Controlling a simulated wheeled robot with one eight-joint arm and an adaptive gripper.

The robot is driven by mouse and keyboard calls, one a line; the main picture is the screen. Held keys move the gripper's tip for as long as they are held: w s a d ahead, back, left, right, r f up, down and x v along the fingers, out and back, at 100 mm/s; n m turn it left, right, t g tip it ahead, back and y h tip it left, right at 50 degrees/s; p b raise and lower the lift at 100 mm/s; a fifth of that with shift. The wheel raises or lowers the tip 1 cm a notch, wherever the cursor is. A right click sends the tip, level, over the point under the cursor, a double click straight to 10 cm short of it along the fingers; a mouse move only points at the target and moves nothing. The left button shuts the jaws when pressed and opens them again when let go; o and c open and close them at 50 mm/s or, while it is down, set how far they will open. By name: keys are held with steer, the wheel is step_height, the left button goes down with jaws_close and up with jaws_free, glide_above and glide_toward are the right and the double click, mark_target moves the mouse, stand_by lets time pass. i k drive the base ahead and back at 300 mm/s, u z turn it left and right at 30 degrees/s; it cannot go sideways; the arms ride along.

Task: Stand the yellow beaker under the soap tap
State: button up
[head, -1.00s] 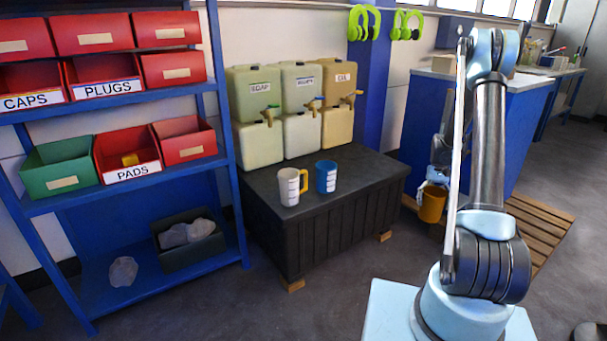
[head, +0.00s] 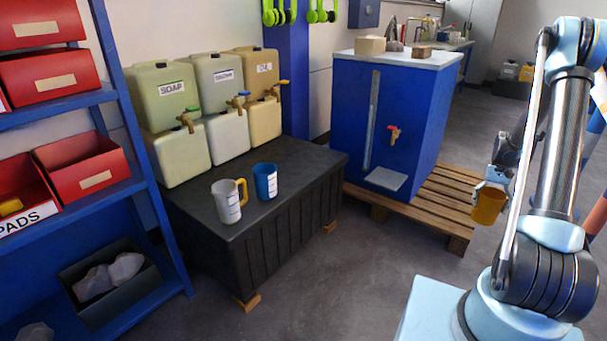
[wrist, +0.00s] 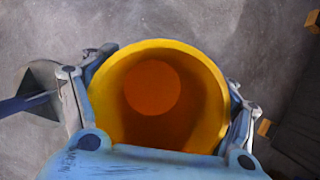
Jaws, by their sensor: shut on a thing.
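The yellow beaker (head: 488,206) hangs upright in my gripper (head: 492,184), in the right part of the head view, above the floor by the pallet. In the wrist view my gripper (wrist: 158,115) has one finger on each side of the beaker (wrist: 212,85), and its open mouth shows an empty inside.
A white mug with a yellow handle (head: 228,203) and a blue mug (head: 265,181) stand on the black stand, below the taps. A blue cabinet (head: 400,110) with a red tap stands on a wooden pallet (head: 440,205). A blue shelf (head: 148,205) borders the left. Floor before the stand is clear.

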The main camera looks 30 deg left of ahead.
mark_target(199, 190)
steer(key=z, duration=0.05)
steer(key=k, duration=2.3)
steer(key=u, duration=1.6)
steer(key=i, duration=1)
steer(key=z, duration=0.05)
